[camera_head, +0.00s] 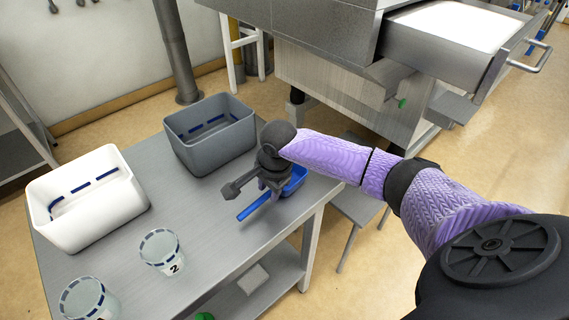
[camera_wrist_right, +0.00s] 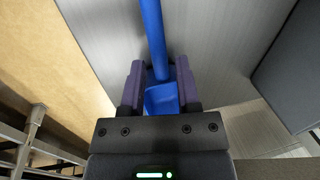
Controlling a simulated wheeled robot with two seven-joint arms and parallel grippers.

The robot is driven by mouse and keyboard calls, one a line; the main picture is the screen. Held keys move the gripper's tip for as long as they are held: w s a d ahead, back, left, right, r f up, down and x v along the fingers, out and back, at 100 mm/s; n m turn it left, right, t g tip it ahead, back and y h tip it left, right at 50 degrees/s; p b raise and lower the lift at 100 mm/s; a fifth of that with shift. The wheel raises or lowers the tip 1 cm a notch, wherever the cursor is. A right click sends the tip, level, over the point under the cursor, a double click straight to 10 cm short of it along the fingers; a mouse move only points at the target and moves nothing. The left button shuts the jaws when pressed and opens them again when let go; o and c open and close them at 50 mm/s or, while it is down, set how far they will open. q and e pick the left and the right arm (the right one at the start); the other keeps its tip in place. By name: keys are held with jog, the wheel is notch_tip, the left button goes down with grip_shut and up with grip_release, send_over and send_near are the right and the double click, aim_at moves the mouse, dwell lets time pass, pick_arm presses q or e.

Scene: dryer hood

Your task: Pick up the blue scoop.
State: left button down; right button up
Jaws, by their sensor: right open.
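The blue scoop (camera_head: 256,206) lies on the grey metal table near its right edge. Its handle points to the front left and its bowl is partly hidden behind my right gripper (camera_head: 262,184). In the right wrist view my right gripper (camera_wrist_right: 160,70) is open. The scoop (camera_wrist_right: 152,35) shows between its two purple-grey fingers, with the handle running up past the fingertips and the bowl near the palm. I cannot tell whether the fingers touch it. My left gripper is not in view.
A grey bin (camera_head: 211,140) stands just behind my right gripper. A white bin (camera_head: 88,202) is at the left. Two clear cups, one marked 2 (camera_head: 161,252), stand at the front. The table (camera_head: 215,225) is bare in the middle. A machine with an open drawer (camera_head: 450,40) stands behind.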

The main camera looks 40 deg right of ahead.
jog(key=f, duration=0.2)
jog(key=shift+w+f+b, duration=0.25)
jog(key=shift+f+b, duration=0.1)
jog(key=shift+f, duration=0.05)
jog(key=shift+r, duration=0.15)
grip_shut()
jog(key=shift+r, duration=0.1)
